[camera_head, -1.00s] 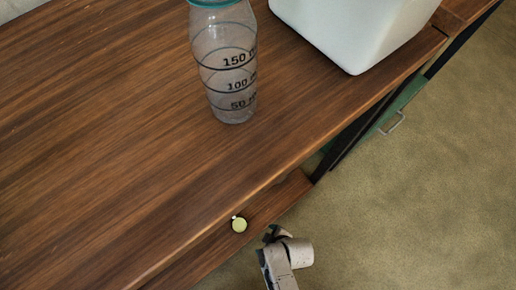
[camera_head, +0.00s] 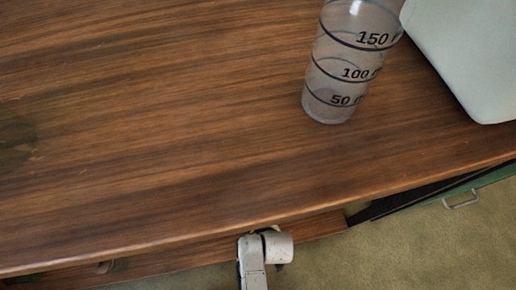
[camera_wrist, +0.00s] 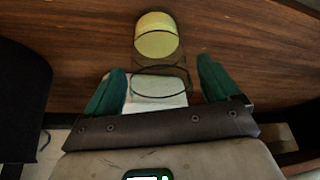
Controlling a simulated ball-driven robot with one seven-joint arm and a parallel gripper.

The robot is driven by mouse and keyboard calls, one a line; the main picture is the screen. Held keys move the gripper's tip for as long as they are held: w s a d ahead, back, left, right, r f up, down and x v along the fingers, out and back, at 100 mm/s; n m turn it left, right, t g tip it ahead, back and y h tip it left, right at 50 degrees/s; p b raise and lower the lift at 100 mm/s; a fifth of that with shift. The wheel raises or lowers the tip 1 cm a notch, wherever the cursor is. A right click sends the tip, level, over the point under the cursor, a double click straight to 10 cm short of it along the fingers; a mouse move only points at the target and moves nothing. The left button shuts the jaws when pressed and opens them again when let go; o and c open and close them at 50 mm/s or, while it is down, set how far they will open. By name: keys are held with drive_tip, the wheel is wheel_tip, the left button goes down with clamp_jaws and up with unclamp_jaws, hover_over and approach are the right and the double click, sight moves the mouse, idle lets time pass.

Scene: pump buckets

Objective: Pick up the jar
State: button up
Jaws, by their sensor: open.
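In the wrist view, a clear, see-through jar (camera_wrist: 157,62) with a yellow-green round end (camera_wrist: 157,38) lies in line with the space between my fingers. My gripper (camera_wrist: 160,66) is open, with one green finger to each side of the jar. A gap shows on both sides, and I cannot tell how deep the jar is between the fingers. In the head view this jar does not show, and my fingers are hidden; only a pale part of my arm (camera_head: 255,262) shows at the table's front edge.
A clear measuring bottle (camera_head: 345,75) with black marks stands on the wooden table (camera_head: 180,130). A white container (camera_head: 470,55) is to its right. A wooden lower shelf (camera_head: 190,252) shows below the front edge. The table's left and middle are mostly clear.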

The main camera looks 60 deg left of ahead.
drive_tip(key=shift+a+f+b, duration=0.4)
drive_tip(key=shift+f+b, duration=0.05)
drive_tip(key=shift+f, duration=0.1)
drive_tip(key=shift+c, duration=0.4)
drive_tip(key=c, duration=1.2)
drive_tip(key=shift+c, duration=1.1)
drive_tip(key=shift+r, duration=0.1)
